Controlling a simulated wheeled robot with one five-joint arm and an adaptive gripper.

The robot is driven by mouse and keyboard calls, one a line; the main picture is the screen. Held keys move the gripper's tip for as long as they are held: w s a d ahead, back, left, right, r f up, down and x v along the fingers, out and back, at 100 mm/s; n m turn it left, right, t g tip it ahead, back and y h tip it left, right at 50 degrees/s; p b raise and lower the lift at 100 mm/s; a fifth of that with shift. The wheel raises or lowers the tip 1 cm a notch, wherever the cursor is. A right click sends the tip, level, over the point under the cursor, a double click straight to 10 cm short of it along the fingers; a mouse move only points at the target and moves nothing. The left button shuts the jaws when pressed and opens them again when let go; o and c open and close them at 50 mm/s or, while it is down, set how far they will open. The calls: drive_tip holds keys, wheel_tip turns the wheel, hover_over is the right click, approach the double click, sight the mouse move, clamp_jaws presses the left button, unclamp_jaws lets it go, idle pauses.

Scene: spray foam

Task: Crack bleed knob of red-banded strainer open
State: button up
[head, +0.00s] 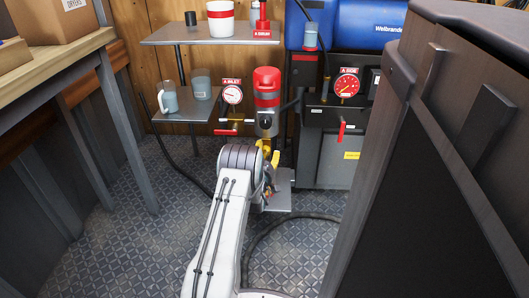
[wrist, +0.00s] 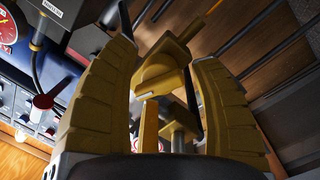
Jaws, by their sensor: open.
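The red-banded strainer (head: 267,101) stands upright at the back centre in the head view, a grey body with a red cap and red band. Yellow brass parts (head: 264,144) show below it, just above my arm's end. In the wrist view, a yellow knob-like fitting (wrist: 163,82) with a stem below it sits between the two fingers of my gripper (wrist: 165,58). The fingers are apart, with visible gaps beside the fitting. I cannot tell how far the knob is turned. In the head view my wrist mostly hides the gripper.
A red-faced gauge (head: 346,86) and a red-handled valve (head: 341,131) are on the panel to the right. An inlet gauge (head: 232,95) is left of the strainer. Mugs stand on a small shelf (head: 188,113). A dark cabinet (head: 440,170) fills the right; a hose (head: 262,232) lies on the floor.

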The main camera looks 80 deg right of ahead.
drive_tip(key=shift+o, duration=0.3)
drive_tip(key=c, duration=1.2)
drive_tip(key=shift+r, duration=0.1)
drive_tip(key=shift+r+m, duration=0.2)
drive_tip(key=shift+m, duration=1.7)
drive_tip(key=shift+s+d, duration=0.1)
drive_tip(key=o, duration=0.8)
drive_tip(key=shift+r, duration=0.1)
drive_tip(key=o, duration=0.3)
drive_tip(key=shift+o, duration=0.2)
drive_tip(key=shift+f, duration=0.25)
